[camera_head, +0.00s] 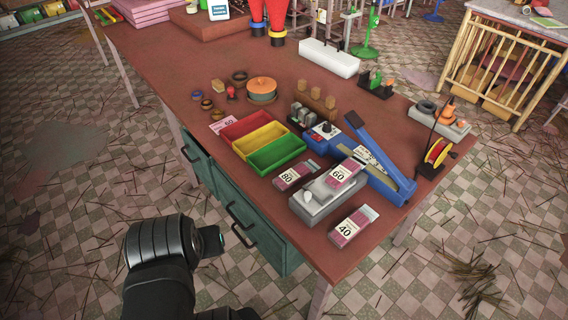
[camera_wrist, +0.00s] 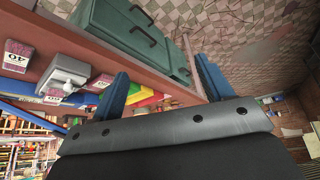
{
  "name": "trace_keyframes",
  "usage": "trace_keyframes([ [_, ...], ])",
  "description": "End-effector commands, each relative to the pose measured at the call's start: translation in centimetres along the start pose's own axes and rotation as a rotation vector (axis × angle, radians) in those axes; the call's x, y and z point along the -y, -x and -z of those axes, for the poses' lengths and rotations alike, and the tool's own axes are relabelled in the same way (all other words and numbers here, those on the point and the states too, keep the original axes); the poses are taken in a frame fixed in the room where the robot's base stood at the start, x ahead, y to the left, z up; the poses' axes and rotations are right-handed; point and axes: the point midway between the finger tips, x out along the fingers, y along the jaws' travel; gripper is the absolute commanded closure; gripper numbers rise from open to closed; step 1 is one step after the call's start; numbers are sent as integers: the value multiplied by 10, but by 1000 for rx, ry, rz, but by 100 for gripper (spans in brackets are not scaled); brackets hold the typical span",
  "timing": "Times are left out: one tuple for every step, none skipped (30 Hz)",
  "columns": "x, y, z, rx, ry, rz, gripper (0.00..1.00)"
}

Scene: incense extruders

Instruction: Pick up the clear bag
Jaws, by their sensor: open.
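No plainly clear bag stands out. Three small packets with pink contents, white labels and paler ends lie near the table's front corner; I cannot tell if their wrapping is clear. The "40" packet (camera_head: 354,226) lies on the tabletop, also in the wrist view (camera_wrist: 16,60). The "60" packet (camera_head: 347,172) rests on a grey-white device (camera_head: 312,205). The "80" packet (camera_head: 294,176) lies left of that device. My gripper (camera_wrist: 163,85) is open and empty, its two blue fingers wide apart. In the head view my arm is left of the table's front, apart from all packets.
The brown table (camera_head: 180,75) has green drawers (camera_head: 252,215) with protruding handles on its front. Red, yellow and green trays (camera_head: 276,154) and a blue sealer-like tool (camera_head: 378,165) crowd around the packets. The floor in front is open.

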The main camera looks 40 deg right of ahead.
Motion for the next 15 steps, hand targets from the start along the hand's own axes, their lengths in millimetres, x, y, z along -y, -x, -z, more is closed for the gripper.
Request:
trace_keyframes([
  [0, 0, 0, 0, 0, 0, 27],
  [0, 0, 0, 0, 0, 0, 27],
  [0, 0, 0, 0, 0, 0, 27],
  [0, 0, 0, 0, 0, 0, 27],
  [0, 0, 0, 0, 0, 0, 27],
  [0, 0, 0, 0, 2, 0, 27],
  [0, 0, 1, 1, 6, -1, 27],
  [-1, 0, 2, 2, 15, -3, 27],
  [-2, 1, 5, 5, 35, -8, 27],
  [-4, 1, 8, 9, 58, -13, 27],
  [-6, 1, 12, 14, 88, -19, 27],
  [-9, 2, 18, 22, 138, -30, 27],
  [-13, 2, 24, 30, 184, -40, 27],
  [-16, 2, 30, 39, 235, -49, 27],
  [-22, 2, 40, 54, 312, -62, 27],
])
